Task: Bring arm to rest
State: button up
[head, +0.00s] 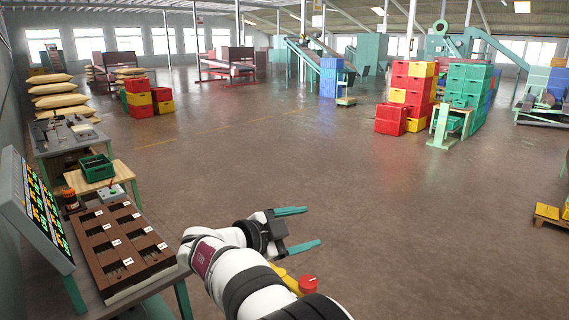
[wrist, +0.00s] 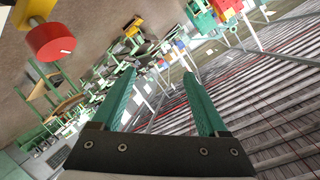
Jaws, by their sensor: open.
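My gripper (head: 305,229) is open and empty, held out over bare floor to the right of the workbench in the head view. Its two green fingers point right and stand well apart. In the wrist view my gripper (wrist: 158,90) also shows with both green fingers spread and nothing between them. A red round knob (head: 308,284) on a yellow part is close to my forearm. The same red knob (wrist: 55,42) shows at upper left in the wrist view.
A brown compartment tray (head: 128,284) lies on the bench at lower left, beside a tilted display panel (head: 38,215). A green crate (head: 97,168) stands on a small wooden table behind. Red crates (head: 391,119) and green crates (head: 468,85) are stacked farther back. The middle floor is clear.

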notch_tip(320, 180, up, 6)
jog(key=w+a+n+t+y, duration=0.2)
jog(key=n+t+y, duration=0.3)
jog(key=y, duration=0.3)
jog(key=s+a+f+n+g+y, duration=0.2)
jog(key=s+f+n+y, duration=0.1)
jog(key=s, duration=0.3)
jog(key=s+a+f+n+g+y, duration=0.1)
jog(key=s+f+n+g+y, duration=0.1)
jog(key=s+n+y, duration=0.3)
jog(key=s+d+f+g+h, duration=0.1)
jog(key=s+d+f+g, duration=0.1)
jog(key=s, duration=0.8)
jog(key=s+d+f+g+h, duration=0.1)
jog(key=s+d+f+g, duration=0.2)
jog(key=s, duration=0.7)
jog(key=s+d+f+g+h, duration=0.1)
jog(key=s+d+f+g, duration=0.2)
jog(key=s+f+g, duration=0.3)
jog(key=s+f, duration=0.2)
jog(key=s, duration=0.2)
jog(key=shift+s, duration=0.25)
jog(key=shift+w+a, duration=0.1)
